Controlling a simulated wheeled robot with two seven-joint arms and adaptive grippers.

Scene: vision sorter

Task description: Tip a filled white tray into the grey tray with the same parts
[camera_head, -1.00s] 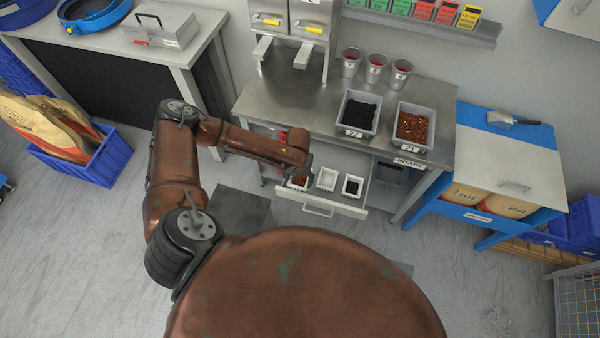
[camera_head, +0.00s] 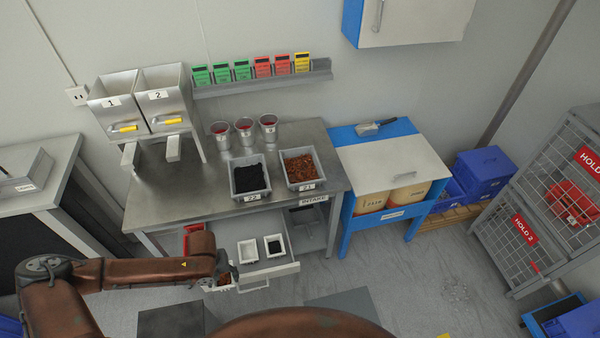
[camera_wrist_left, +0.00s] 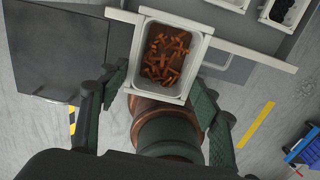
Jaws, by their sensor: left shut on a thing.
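My left gripper (camera_head: 229,272) is shut on a small white tray with copper-brown parts; the tray (camera_wrist_left: 190,93) shows between the fingers in the left wrist view, where it overlaps the drawer's front edge. In the head view the arm hides most of it. On the bench, the grey tray labelled 21 (camera_head: 319,169) holds copper-brown parts, like those in the white tray. The grey tray labelled 22 (camera_head: 234,182) holds black parts. My right gripper is not in view.
The open drawer (camera_head: 272,272) below the bench holds an apparently empty white tray (camera_head: 247,252) and a white tray with black parts (camera_head: 274,245). Three cups (camera_head: 244,132) stand behind the grey trays. A two-bin dispenser (camera_head: 143,105) stands at the bench's left.

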